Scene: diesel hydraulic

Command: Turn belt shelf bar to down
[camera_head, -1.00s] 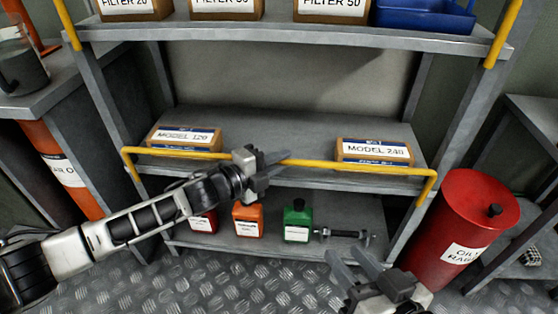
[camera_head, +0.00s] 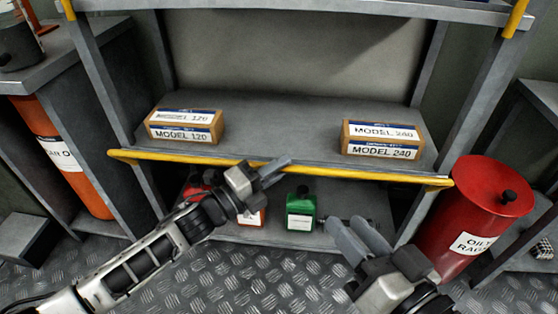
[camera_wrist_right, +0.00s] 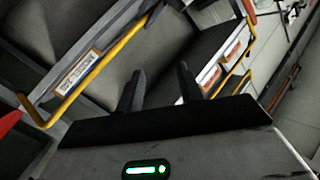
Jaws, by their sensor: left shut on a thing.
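The belt shelf bar is a yellow bar (camera_head: 190,159) along the front of the middle shelf. In the head view it lies low, around the shelf's front edge, below the labels of the boxes. My left gripper (camera_head: 274,171) is shut on the bar near its middle, its fingers partly hiding it. My right gripper (camera_head: 356,228) is open and empty, below and in front of the bar's right half. In the right wrist view its fingers (camera_wrist_right: 160,84) stand apart with nothing between them, and a yellow bar (camera_wrist_right: 120,45) shows to their left.
A MODEL 120 box (camera_head: 186,126) and a MODEL 240 box (camera_head: 382,140) sit on the middle shelf (camera_head: 280,130). A green container (camera_head: 300,209) stands on the lower shelf. A red drum (camera_head: 475,205) stands close to the bar's right end.

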